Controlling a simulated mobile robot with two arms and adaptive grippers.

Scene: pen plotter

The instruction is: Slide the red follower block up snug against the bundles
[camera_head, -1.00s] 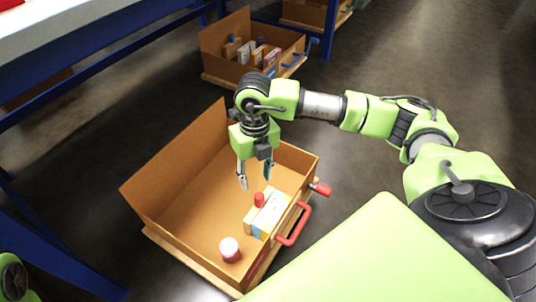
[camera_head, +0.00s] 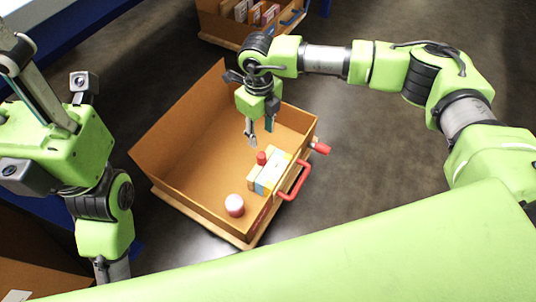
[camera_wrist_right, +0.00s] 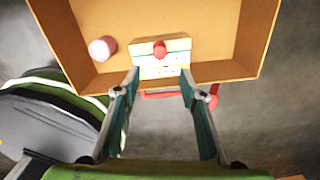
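A tan block (camera_head: 251,177) with a red knob (camera_head: 261,158) stands in the open brown crate (camera_head: 172,156); I take it as the follower. White, yellow-edged bundles (camera_head: 271,173) stand against or close to its handle side; any gap is too small to tell. The right wrist view shows the red knob (camera_wrist_right: 160,48) in front of the bundles (camera_wrist_right: 163,68). My right gripper (camera_head: 261,134) is open and empty above the crate; its fingers also show apart in the right wrist view (camera_wrist_right: 158,84). My left gripper (camera_head: 45,100) is at the left, away from the crate.
A pink-red jar with a pale lid (camera_head: 235,205) stands in the crate beside the bundles. The crate has a red handle (camera_head: 295,181) and a red knob (camera_head: 320,148) outside. Another stocked crate (camera_head: 225,28) stands behind. The crate's back left floor is clear.

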